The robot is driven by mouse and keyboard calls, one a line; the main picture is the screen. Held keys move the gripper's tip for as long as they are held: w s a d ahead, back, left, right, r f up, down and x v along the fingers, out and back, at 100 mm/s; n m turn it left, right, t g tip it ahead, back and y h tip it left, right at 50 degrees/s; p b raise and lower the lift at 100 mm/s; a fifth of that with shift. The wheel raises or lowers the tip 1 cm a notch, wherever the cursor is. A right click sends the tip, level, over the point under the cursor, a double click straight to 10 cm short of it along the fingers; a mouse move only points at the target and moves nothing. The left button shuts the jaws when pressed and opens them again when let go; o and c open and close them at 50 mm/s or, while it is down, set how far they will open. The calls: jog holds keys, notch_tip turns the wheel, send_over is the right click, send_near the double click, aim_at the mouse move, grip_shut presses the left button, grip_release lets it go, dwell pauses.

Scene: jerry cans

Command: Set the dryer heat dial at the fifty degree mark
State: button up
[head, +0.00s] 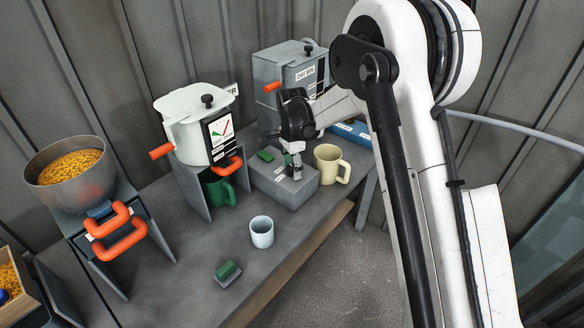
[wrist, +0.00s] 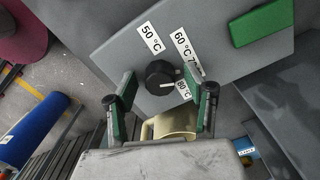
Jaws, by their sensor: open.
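The black heat dial (wrist: 160,77) sits on the grey control box (wrist: 222,62) in the wrist view. Its white pointer line points to the right, towards the 80 °C label (wrist: 183,90). The 50 °C label (wrist: 152,39) is above the dial, with the 60 °C label (wrist: 181,43) to its right. A label partly hidden further right seems to read 70. My gripper (wrist: 160,88) is open, its green-padded fingers on either side of the dial with gaps visible. In the head view, my gripper (head: 293,154) hangs over the grey box (head: 290,190) and hides the dial.
A green block (wrist: 262,22) is on the box beside the labels. A cream mug (head: 331,166) stands close right of the box. A green mug (head: 220,191) and the white hopper unit (head: 192,128) are left. A pale cup (head: 262,232) is on open bench in front.

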jog(key=c, duration=1.1)
jog(key=n+b, duration=0.1)
jog(key=n, duration=0.3)
jog(key=n+b, duration=0.1)
jog(key=n, duration=0.4)
jog(key=n+b, duration=0.1)
jog(key=n, duration=0.3)
jog(key=shift+n, duration=2.4)
